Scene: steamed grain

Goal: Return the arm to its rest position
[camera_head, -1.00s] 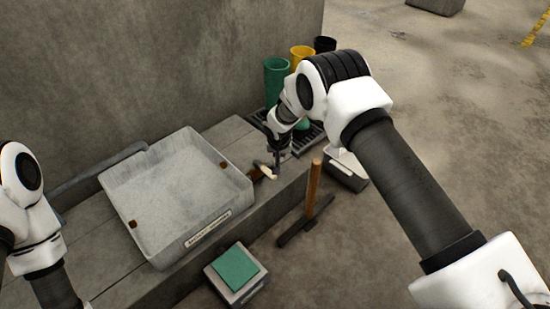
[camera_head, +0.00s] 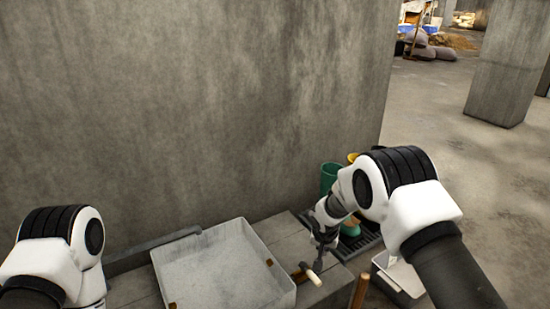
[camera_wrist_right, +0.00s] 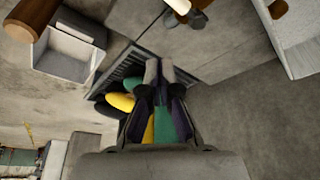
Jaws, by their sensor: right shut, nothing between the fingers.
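My right arm (camera_head: 415,200) reaches in from the right in the head view. Its gripper (camera_head: 320,262) is low over the concrete bench, close to a cream-ended wooden handle (camera_head: 314,278); I cannot tell whether they touch. In the right wrist view the right gripper's fingers (camera_wrist_right: 158,75) are together with nothing between them. My left arm (camera_head: 62,250) is folded at the left edge of the head view, and its gripper is out of view.
A pale tray (camera_head: 215,275) sits on the bench left of the right gripper. Green (camera_head: 329,178) and yellow boots (camera_wrist_right: 120,101) stand on a dark grate behind it. A white box (camera_wrist_right: 68,52) and an upright wooden handle (camera_head: 360,291) are nearby. A concrete wall (camera_head: 200,100) rises behind.

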